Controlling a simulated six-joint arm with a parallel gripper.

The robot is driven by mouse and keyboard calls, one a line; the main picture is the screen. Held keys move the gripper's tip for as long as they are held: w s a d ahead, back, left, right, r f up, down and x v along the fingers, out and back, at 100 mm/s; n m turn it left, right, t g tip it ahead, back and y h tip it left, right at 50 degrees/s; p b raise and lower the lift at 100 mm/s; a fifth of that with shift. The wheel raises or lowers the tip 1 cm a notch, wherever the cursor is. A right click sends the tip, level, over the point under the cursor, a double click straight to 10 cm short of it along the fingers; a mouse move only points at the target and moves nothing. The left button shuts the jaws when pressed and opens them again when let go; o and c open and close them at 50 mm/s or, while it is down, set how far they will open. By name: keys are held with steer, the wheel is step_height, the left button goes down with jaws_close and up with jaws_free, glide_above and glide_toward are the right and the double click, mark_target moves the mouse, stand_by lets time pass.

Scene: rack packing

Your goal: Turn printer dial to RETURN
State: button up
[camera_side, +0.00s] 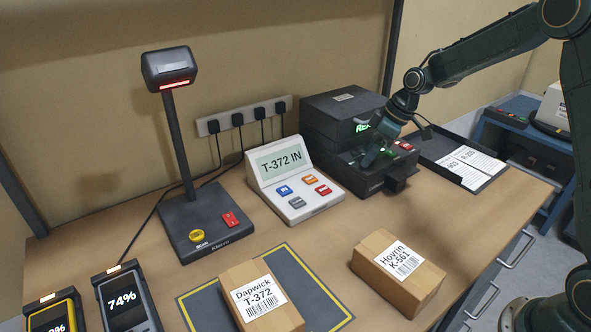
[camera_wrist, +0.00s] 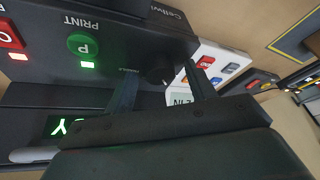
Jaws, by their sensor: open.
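The black printer (camera_side: 335,112) stands at the back right of the bench, its green display (camera_side: 362,127) partly hidden by my arm. In the wrist view, the dark round dial (camera_wrist: 160,76) is on the printer's front panel, beside the green P button (camera_wrist: 83,44) marked PRINT. My gripper (camera_wrist: 160,72) is open, its two fingers on either side of the dial in the picture. I cannot tell whether they touch it. The dial's setting is not readable.
A terminal (camera_side: 290,180) reading T-372 IN stands left of the printer, then a scanner on a post (camera_side: 178,140). A black tray (camera_side: 485,180) with labels lies to the right. Boxes Dapwick T-372 (camera_side: 245,280) and Hoyrin K-561 (camera_side: 375,250) are in front.

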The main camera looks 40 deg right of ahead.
steer(key=c, duration=1)
steer(key=shift+o, duration=0.2)
steer(key=shift+m, duration=0.4)
steer(key=m+t+h, duration=0.1)
steer(key=m, duration=0.2)
steer(key=shift+a, duration=0.15)
steer(key=m+h, duration=0.2)
steer(key=m, duration=0.2)
steer(key=shift+s+a+m, duration=0.1)
steer(key=shift+m, duration=0.2)
steer(key=o, duration=1)
steer(key=shift+c, duration=0.2)
